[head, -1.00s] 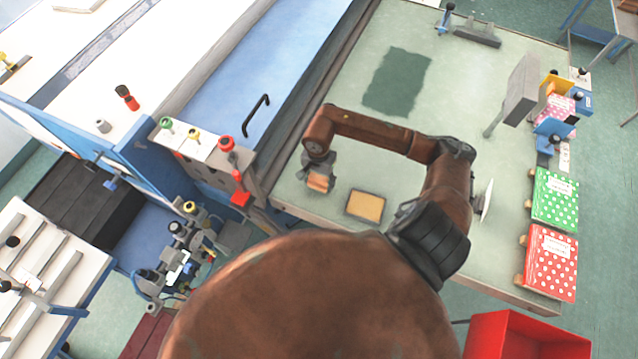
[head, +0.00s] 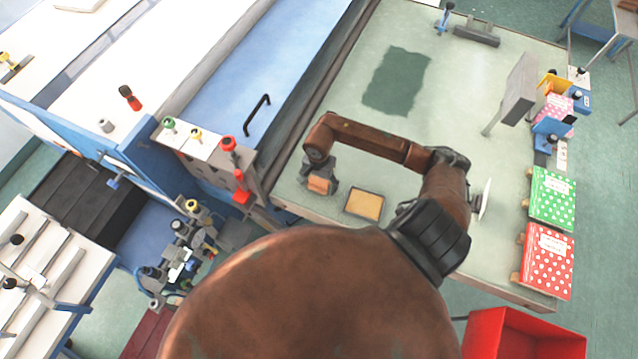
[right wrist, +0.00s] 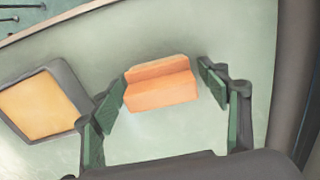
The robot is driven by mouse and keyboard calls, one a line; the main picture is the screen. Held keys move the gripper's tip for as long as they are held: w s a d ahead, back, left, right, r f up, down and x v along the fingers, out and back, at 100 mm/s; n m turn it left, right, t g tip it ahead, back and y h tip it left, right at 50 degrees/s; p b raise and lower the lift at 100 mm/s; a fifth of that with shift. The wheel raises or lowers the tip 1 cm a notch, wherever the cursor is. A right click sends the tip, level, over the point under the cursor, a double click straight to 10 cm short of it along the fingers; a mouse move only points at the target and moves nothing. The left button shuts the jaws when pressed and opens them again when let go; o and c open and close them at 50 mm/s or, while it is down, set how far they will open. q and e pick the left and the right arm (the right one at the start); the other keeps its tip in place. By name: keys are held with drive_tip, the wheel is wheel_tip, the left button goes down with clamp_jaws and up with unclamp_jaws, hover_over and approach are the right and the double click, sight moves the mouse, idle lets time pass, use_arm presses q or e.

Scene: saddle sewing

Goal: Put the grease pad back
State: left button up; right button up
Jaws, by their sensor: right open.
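An orange block with a stepped top (head: 319,185), which may be the grease pad, sits on the pale green tabletop (head: 460,100). It also shows in the right wrist view (right wrist: 162,84). My right gripper (head: 321,177) is right over it. In the right wrist view my right gripper (right wrist: 163,88) is open, with one green-padded finger on each side of the block and gaps showing. A shallow dark-framed tray with a yellow-tan surface (head: 364,204) lies just right of the block; in the wrist view the tray (right wrist: 70,75) is at the left. My left gripper is not in view.
A blue and white machine (head: 235,160) with red knobs stands left of the table. Green (head: 552,198) and red (head: 547,262) dotted books lie along the right edge. A dark green patch (head: 397,80) marks the far tabletop. The middle of the table is mostly clear.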

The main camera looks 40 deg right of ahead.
sight(319, 180)
drive_tip(key=shift+r, duration=0.25)
wheel_tip(319, 180, up, 10)
drive_tip(key=b, duration=0.3)
drive_tip(key=shift+w+r, duration=0.1)
drive_tip(key=shift+r+b, duration=0.3)
drive_tip(key=shift+r, duration=0.5)
